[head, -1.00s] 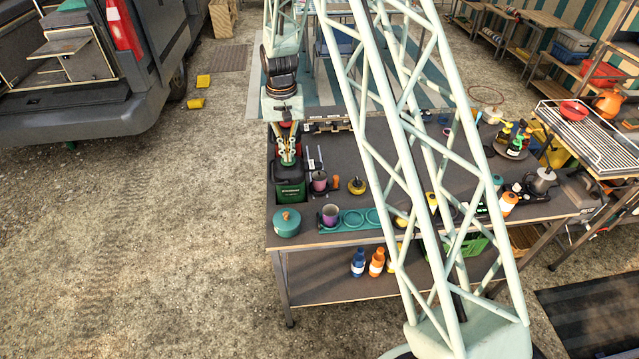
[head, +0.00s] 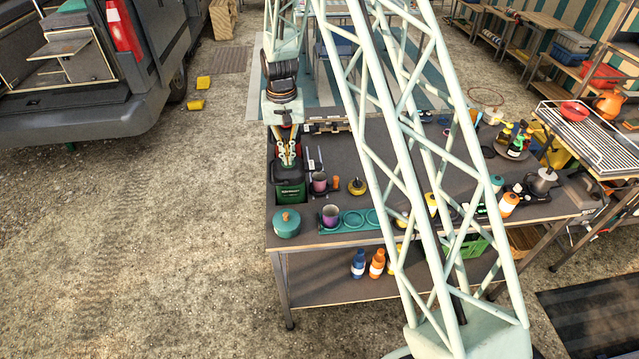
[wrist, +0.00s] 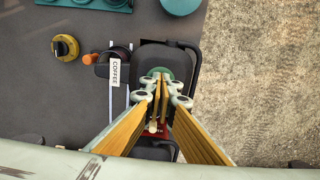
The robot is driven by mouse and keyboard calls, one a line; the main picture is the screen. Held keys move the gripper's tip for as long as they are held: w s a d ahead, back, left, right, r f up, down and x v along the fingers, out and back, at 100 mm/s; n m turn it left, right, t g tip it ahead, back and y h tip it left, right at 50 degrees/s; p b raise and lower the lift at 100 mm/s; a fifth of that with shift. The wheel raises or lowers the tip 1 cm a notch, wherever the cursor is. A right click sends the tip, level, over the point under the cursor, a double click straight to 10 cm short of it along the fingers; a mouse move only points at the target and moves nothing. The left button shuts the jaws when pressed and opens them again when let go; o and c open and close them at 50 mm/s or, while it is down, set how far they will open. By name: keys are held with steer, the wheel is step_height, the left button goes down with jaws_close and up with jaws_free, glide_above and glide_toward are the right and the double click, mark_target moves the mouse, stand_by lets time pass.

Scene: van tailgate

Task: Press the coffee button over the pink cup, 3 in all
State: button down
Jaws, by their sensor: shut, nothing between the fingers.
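My gripper (head: 287,163) is shut and empty, pointing down over the black top of a green and black machine (head: 290,193). In the wrist view the fingertips (wrist: 160,76) overlap a round green part (wrist: 179,70) on this black top; I cannot tell whether they touch it. A white label reading COFFEE (wrist: 115,73) lies to the left of the fingers in that view. A pinkish-purple cup (head: 319,184) stands right of the machine in the head view. I cannot make out a separate coffee button.
A teal pot (head: 286,228) stands at the table's near left corner. The teal tray (head: 346,229) lies to its right. A yellow round object (head: 357,187) and a small orange part (wrist: 90,59) are near the label. My lattice structure hides part of the table.

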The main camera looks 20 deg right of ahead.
steer(key=shift+r+p, duration=0.5)
steer(key=shift+r, duration=1.25)
steer(key=shift+f+b, duration=1.15)
steer(key=shift+f, duration=0.7)
steer(key=shift+r, duration=0.2)
steer(key=shift+r+p, duration=0.6)
steer(key=shift+r, duration=1.05)
